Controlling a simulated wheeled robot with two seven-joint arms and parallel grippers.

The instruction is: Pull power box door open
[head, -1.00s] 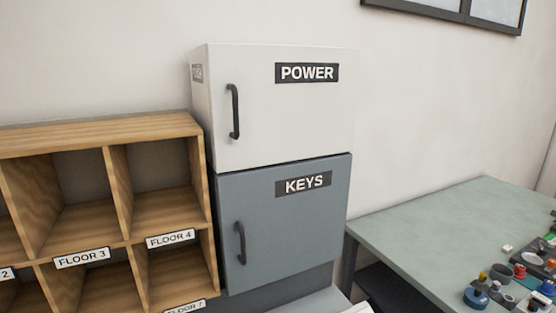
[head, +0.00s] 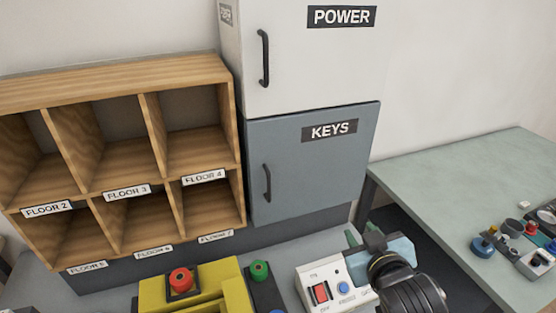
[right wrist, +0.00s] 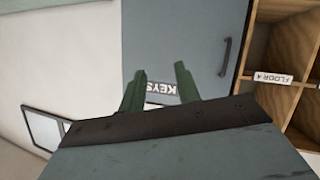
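The white power box (head: 310,75) with its POWER label stands on top of the blue-grey keys box (head: 315,170). Its door is shut, and its dark vertical handle (head: 264,58) is on the door's left side. My right gripper (head: 362,236) is low in the head view, below and to the right of both handles, touching neither. In the right wrist view its two green fingers (right wrist: 160,88) are apart with nothing between them, in front of the keys door. The power box handle is not seen in that view. My left gripper is not in view.
The keys door has its own dark handle (head: 267,182). A wooden pigeonhole shelf (head: 120,70) stands left of the boxes. Yellow (head: 215,285) and white (head: 318,287) button boxes sit below. A green-grey table (head: 460,185) with small parts is at right.

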